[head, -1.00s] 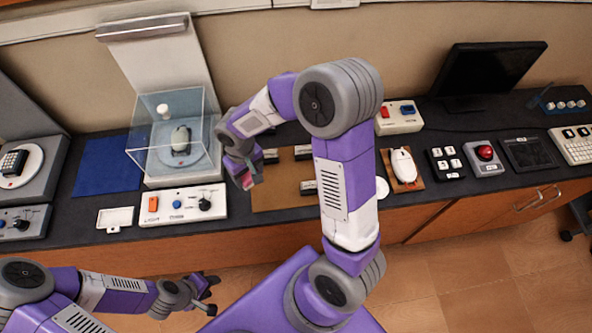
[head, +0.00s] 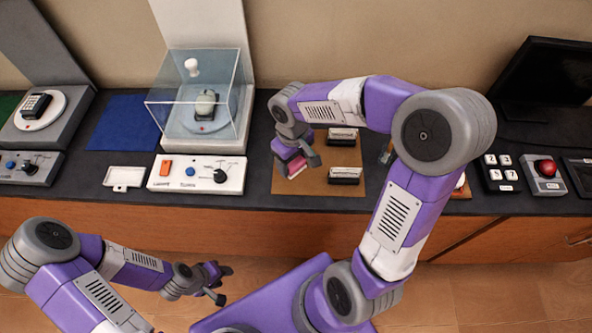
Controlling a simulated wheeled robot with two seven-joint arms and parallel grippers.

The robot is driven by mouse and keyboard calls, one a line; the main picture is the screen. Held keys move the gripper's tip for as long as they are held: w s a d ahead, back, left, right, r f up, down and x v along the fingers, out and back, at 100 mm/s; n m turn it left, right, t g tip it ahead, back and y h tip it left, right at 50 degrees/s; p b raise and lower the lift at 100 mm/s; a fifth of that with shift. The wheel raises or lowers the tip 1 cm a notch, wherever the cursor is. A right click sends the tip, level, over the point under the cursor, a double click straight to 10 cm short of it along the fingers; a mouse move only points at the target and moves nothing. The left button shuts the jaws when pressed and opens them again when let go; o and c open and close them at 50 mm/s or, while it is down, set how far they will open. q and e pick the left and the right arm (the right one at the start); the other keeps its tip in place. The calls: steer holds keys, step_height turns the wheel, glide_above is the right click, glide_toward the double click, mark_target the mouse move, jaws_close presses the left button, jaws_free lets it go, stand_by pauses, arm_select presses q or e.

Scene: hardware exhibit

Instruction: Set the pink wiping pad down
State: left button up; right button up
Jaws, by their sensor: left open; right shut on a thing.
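The pink wiping pad (head: 296,169) is in my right gripper (head: 300,159), which is shut on it. The pad is over the left part of a brown mat (head: 322,188) on the dark counter. The fingers hide part of the pad, and I cannot tell whether it touches the mat. My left gripper (head: 219,283) is open and empty in front of the counter, low in the picture.
Two black-and-white blocks (head: 345,175) (head: 342,136) lie on the mat, right of the pad. A white control panel (head: 196,174) and a clear case (head: 194,104) with a mouse stand to the left.

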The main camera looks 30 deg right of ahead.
mark_target(294, 171)
steer(key=shift+f+b, duration=0.85)
steer(key=shift+f, duration=1.55)
steer(key=shift+f, duration=0.1)
steer(key=o, duration=1.1)
step_height(294, 171, up, 12)
steer(key=p, duration=0.4)
